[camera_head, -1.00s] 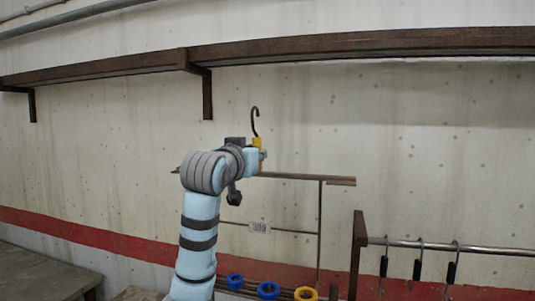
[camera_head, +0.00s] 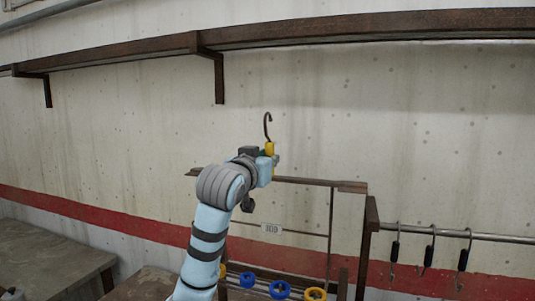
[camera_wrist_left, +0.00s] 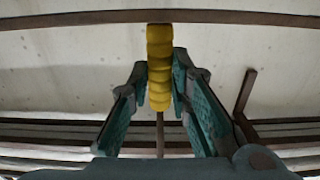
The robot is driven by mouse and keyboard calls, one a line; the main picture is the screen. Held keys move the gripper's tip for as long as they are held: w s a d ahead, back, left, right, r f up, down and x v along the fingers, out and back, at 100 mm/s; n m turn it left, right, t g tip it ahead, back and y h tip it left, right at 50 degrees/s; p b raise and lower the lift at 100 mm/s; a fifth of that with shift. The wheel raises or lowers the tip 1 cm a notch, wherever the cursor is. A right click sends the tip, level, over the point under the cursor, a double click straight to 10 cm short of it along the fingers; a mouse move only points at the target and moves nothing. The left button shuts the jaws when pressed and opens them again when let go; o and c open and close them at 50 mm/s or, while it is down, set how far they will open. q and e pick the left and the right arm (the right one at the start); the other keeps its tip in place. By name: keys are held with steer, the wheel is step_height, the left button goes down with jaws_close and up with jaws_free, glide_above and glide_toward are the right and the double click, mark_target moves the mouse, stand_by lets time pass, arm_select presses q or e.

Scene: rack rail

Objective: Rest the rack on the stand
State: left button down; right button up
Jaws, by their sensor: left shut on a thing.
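The rack hangs upright in front of the wall. Blue rings (camera_head: 279,289) and a yellow ring (camera_head: 315,294) show at its lower part, cut off by the frame. I cannot tell which thing is the stand. My right gripper is out of view.
A metal rail (camera_head: 450,235) with several dark hanging hooks runs right from a brown post (camera_head: 370,225), close to the rack's right end. A long brown shelf (camera_head: 380,25) crosses the wall above. A table (camera_head: 50,255) is at lower left. The wall between shelf and rack is clear.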

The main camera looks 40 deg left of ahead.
arm_select(q)
step_height(320, 180, down, 18)
steer(key=b, duration=0.1)
stand_by(2.1)
